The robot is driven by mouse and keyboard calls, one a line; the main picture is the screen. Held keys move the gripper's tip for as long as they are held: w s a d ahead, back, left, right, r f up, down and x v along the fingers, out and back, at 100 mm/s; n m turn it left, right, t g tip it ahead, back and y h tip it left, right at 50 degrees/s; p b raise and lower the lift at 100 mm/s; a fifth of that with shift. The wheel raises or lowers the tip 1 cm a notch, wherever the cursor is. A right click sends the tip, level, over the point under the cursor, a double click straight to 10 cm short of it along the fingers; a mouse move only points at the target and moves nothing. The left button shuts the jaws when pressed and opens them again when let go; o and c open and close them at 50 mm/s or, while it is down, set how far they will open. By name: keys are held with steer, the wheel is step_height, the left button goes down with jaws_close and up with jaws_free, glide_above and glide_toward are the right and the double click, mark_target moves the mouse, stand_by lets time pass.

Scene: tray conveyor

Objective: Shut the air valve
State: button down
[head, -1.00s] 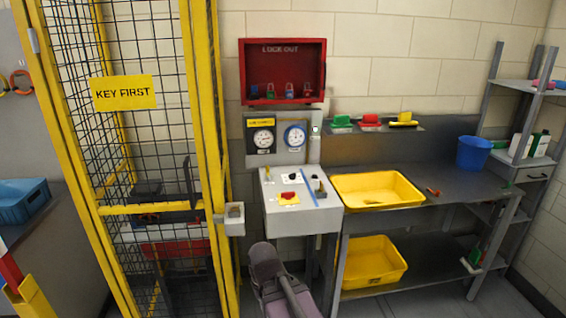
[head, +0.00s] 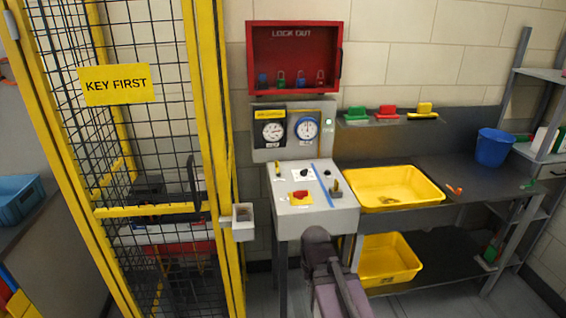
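A grey control console (head: 325,218) stands in the middle of the head view. It carries a red knob on a yellow plate (head: 300,198), a small yellow handle (head: 278,169) at its back left and a dark lever-like fitting (head: 336,188) at its right. Behind it is a grey panel with two round gauges (head: 273,130) and a small yellow label (head: 270,114). I cannot tell which fitting is the air valve or how it is set. My arm shows at the bottom centre, in front of the console; my gripper's fingers are not visible.
A yellow mesh gate (head: 212,130) with a KEY FIRST sign (head: 115,84) stands at left. A red LOCK OUT box (head: 293,57) with padlocks hangs above the gauges. A steel bench with a yellow tray (head: 437,200) and a blue bucket (head: 493,147) extends right.

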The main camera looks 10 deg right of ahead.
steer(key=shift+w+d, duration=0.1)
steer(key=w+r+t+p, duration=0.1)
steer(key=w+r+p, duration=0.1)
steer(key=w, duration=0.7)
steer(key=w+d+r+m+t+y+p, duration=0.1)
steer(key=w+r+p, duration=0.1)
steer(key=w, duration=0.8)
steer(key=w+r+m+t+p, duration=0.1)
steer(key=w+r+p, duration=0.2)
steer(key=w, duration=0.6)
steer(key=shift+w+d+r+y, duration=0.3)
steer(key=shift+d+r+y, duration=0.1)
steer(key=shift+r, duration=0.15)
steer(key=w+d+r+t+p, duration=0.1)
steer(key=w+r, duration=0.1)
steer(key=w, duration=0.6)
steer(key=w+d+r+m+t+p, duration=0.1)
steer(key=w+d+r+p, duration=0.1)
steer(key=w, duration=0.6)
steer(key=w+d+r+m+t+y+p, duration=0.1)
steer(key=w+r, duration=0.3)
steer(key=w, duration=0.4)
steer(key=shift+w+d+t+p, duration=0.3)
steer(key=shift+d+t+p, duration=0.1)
steer(key=shift+p, duration=0.35)
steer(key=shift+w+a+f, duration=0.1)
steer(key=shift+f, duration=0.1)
